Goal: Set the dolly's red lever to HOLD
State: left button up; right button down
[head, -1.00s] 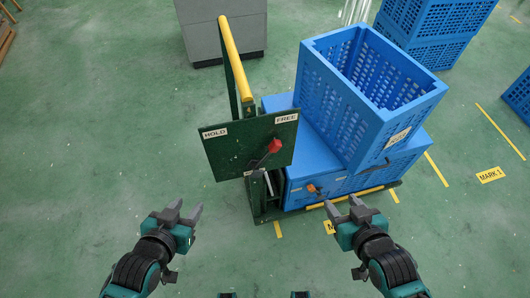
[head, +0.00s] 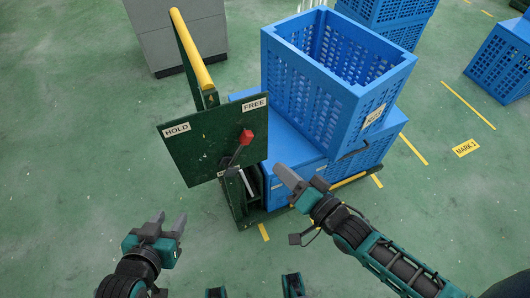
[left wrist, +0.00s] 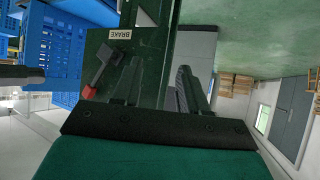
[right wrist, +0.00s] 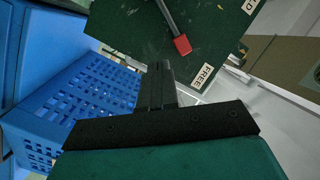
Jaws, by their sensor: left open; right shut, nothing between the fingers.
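The dolly's green panel (head: 196,152) carries a HOLD label (head: 177,130) at its left and a FREE label (head: 255,104) at its right. The red lever (head: 246,137) leans toward the FREE side; its knob also shows in the right wrist view (right wrist: 182,45) and left wrist view (left wrist: 89,92). My right gripper (head: 279,170) is shut and empty, below and right of the knob, apart from it. My left gripper (head: 170,222) is open and empty, in front of and below the panel.
A blue crate (head: 290,68) stands on the blue load of the dolly, right of the panel. The dolly's yellow handle bar (head: 192,50) rises behind the panel. A grey cabinet (head: 165,35) stands at the back. Green floor (head: 70,130) is clear at left.

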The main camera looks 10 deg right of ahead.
aim_at(239, 150)
pick_arm(q)
notch_tip(239, 150, down, 7)
jog(key=w+d+b, duration=0.1)
jog(key=d+b, duration=0.1)
jog(key=b, duration=0.7)
jog(key=shift+h, duration=0.4)
pick_arm(e)
jog(key=w+d+f+m+g+y, duration=0.2)
jog(key=w+d+f+m+y, duration=0.1)
jog(key=d+m+y, duration=0.4)
jog(key=d+f+y, duration=0.1)
jog(key=y, duration=0.1)
jog(key=shift+w+f+m+y, duration=0.2)
jog(key=shift+f+m+y, duration=0.1)
jog(key=shift+f, duration=0.05)
jog(key=s+a+x, duration=0.1)
jog(key=s+x, duration=0.1)
jog(key=x, duration=1.1)
jog(key=shift+s+r, duration=0.2)
jog(key=shift+r, duration=0.15)
pick_arm(q)
jog(key=shift+r, duration=0.1)
pick_arm(e)
jog(key=shift+a+r, duration=0.1)
